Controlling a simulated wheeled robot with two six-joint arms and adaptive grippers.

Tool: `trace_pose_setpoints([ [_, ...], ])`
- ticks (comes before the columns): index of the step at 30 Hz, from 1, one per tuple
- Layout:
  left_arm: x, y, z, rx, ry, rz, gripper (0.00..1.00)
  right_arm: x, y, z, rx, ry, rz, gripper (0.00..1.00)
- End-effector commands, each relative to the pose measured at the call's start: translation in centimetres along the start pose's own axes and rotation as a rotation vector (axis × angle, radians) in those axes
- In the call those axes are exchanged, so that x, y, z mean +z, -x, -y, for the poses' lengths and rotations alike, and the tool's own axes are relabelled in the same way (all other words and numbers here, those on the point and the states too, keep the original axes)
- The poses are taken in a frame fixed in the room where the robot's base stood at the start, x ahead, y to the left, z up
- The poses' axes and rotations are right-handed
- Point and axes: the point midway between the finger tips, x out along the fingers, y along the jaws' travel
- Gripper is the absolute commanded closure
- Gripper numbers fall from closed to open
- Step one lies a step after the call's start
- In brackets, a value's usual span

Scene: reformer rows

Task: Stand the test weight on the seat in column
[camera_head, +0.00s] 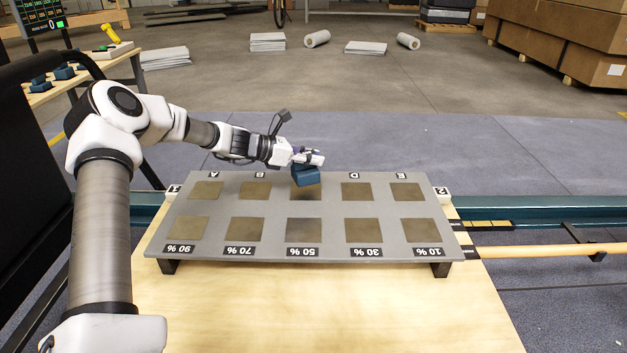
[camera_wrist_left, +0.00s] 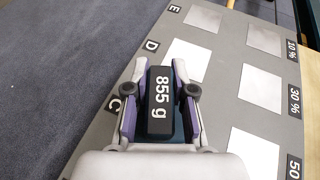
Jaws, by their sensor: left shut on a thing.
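The test weight (camera_head: 306,177) is a dark blue block. Its black top label reads 855 g in the left wrist view (camera_wrist_left: 160,100). My left gripper (camera_head: 307,162) is shut on it, with a finger on each side. The weight is over the far row of the grey board (camera_head: 330,207), at the middle column, and hides part of that seat (camera_head: 307,193). A dark shadow lies on the seat below it; I cannot tell how large the gap is. The wrist view shows the letters C, D and E along the board's edge. My right gripper is not in view.
The board has two rows of square seats, all bare where visible, with upside-down percent labels along the near edge. It stands on short black feet on a wooden table (camera_head: 330,310). A blue rail (camera_head: 540,208) runs behind. Cartons and rolls lie far off.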

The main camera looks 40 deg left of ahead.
Motion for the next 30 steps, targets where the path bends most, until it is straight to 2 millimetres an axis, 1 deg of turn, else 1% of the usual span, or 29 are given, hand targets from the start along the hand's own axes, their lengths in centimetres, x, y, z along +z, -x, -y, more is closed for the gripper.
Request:
trace_pose_setpoints([
  [2,-0.1,-0.5,0.2,0.001,-0.001,0.002,1.0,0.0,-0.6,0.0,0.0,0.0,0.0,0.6],
  [4,-0.8,-0.9,0.3,0.001,0.0,0.002,1.0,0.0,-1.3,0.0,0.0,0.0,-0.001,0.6],
  [7,-2.6,-1.6,0.2,0.001,0.001,0.001,1.0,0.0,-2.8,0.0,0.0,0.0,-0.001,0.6],
  [9,-3.2,-1.8,0.2,0.001,0.0,0.001,1.0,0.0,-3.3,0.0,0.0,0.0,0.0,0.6],
  [14,-2.9,-1.7,0.2,0.001,0.0,0.002,1.0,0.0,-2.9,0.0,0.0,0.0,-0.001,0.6],
  [19,-3.2,-1.8,0.2,0.001,0.0,0.002,1.0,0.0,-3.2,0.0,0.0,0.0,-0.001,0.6],
  [20,-3.3,-1.8,0.2,0.001,0.001,0.0,0.69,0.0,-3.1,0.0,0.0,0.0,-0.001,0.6],
  [21,-3.2,-1.8,0.2,0.001,0.001,0.0,0.55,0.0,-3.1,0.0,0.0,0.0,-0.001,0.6],
  [22,-3.2,-1.8,0.2,0.001,0.001,0.0,0.51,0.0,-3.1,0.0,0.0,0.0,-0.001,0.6],
  [30,-3.2,-1.8,0.2,0.001,0.001,0.0,0.51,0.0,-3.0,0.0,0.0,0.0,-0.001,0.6],
])
